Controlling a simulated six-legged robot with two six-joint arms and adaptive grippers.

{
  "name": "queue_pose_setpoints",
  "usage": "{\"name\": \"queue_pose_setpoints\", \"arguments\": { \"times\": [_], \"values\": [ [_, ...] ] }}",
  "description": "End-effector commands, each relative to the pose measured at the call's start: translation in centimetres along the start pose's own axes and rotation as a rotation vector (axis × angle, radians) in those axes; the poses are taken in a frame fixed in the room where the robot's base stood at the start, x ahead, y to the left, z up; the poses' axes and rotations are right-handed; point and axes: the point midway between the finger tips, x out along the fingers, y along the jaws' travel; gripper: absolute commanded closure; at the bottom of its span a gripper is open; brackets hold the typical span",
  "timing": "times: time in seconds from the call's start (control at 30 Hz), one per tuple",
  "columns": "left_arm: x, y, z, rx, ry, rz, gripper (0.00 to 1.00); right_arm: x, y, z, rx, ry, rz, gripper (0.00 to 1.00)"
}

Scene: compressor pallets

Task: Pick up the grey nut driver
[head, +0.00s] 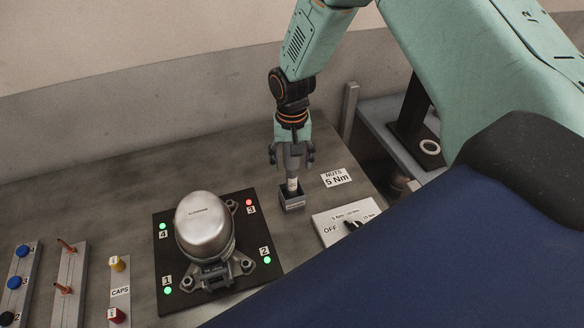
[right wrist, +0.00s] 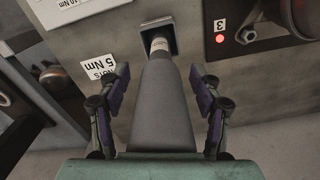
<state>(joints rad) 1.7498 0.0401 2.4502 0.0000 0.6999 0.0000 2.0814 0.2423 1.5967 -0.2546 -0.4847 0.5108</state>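The grey nut driver (head: 292,184) stands upright with its lower end in a small dark holder (head: 292,203) on the bench. In the right wrist view the driver's grey body (right wrist: 163,105) runs between the fingers, its pale lower collar (right wrist: 159,44) at the dark square holder (right wrist: 158,24). My right gripper (head: 291,157) is over the driver from above, fingers on either side. In the right wrist view the right gripper (right wrist: 163,88) is open, with gaps between the finger pads and the driver. My left gripper is not in view.
A silver compressor (head: 205,228) sits on a black plate (head: 178,295); light 3 is red, the others green. A torque selector panel (head: 345,220) and a "NUTS 5 Nm" label (head: 336,177) lie right of the holder. Racks with caps (head: 117,264) and bolts (head: 66,270) stand at left.

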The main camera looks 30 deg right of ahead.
Motion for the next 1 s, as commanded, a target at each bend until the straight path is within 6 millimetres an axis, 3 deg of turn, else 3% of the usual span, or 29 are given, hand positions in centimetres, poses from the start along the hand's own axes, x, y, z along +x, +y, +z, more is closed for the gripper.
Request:
{"name": "queue_pose_setpoints", "arguments": {
  "times": [0.73, 1.0],
  "values": [
    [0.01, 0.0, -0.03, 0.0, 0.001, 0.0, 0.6, -0.04, -0.01, -0.03, 0.0, 0.001, -0.001, 0.98],
    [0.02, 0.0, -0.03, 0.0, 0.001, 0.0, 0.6, -0.09, -0.04, -0.08, 0.0, 0.002, -0.001, 1.0]
  ]
}}
